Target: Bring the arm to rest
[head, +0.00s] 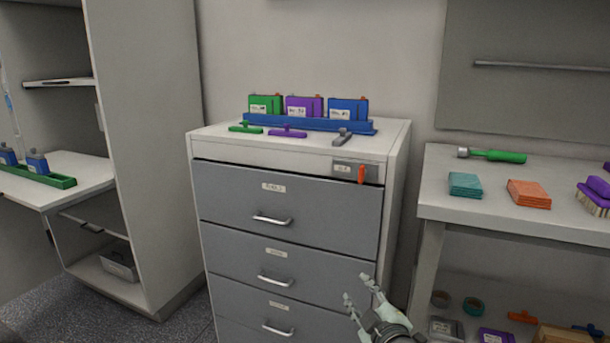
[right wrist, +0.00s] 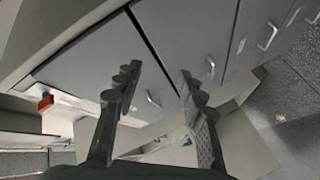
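My right gripper (head: 358,288) is low in the head view, in front of the grey drawers of the cabinet (head: 399,158). Its two fingers are spread apart with nothing between them. In the right wrist view my right gripper (right wrist: 158,76) is also open and empty, with the drawer fronts and handles beyond it. It looks apart from the drawers, though the exact gap cannot be told. My left gripper is not in view.
Green, purple and blue battery packs (head: 304,107) stand in a blue rack (head: 310,123) on the cabinet. An orange lever (head: 361,174) is at its upper right. A workbench (head: 480,222) stands right; a shelf unit (head: 150,140) stands left.

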